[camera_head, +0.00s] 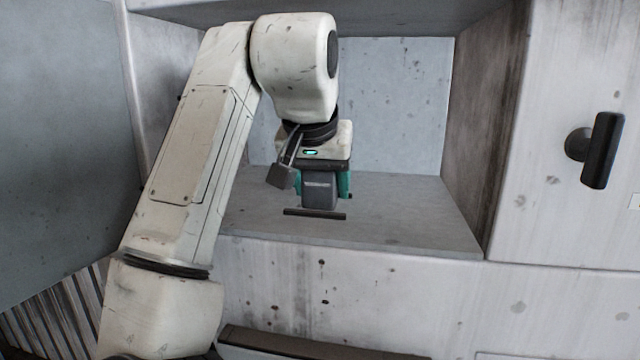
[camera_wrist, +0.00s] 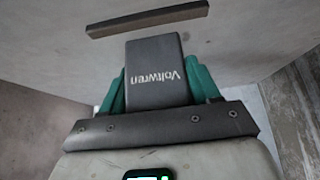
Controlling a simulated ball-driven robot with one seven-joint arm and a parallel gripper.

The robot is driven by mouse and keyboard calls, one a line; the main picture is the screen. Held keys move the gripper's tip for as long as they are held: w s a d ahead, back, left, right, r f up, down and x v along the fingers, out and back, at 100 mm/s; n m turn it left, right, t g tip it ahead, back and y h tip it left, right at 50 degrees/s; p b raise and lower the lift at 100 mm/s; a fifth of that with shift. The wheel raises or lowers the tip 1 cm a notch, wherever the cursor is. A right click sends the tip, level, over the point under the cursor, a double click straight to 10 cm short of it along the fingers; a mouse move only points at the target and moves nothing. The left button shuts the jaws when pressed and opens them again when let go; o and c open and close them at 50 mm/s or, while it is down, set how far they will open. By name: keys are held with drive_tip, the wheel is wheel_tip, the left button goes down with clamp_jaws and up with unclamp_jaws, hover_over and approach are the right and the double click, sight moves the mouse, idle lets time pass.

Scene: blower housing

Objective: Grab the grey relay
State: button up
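The grey relay (camera_head: 320,190) is a dark grey block in the recess, below my gripper (camera_head: 323,186). It also shows in the wrist view (camera_wrist: 157,75), with the lettering "Voltwren" upside down on its face. The teal fingers of my gripper (camera_wrist: 160,88) lie along its left and right sides, with no gap visible on either side. The fingertips are partly hidden behind the relay. My gripper appears shut on it. I cannot tell whether the relay rests on the recess floor.
A dark bar (camera_head: 314,214) lies just in front of the relay and also shows in the wrist view (camera_wrist: 147,18). Recess walls stand on both sides and behind. The recess floor (camera_head: 410,215) to the right is clear. A black handle (camera_head: 602,150) sticks out from the right panel.

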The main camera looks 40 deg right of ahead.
drive_tip(key=c, duration=0.7)
drive_tip(key=shift+o, duration=0.2)
drive_tip(key=shift+r, duration=0.1)
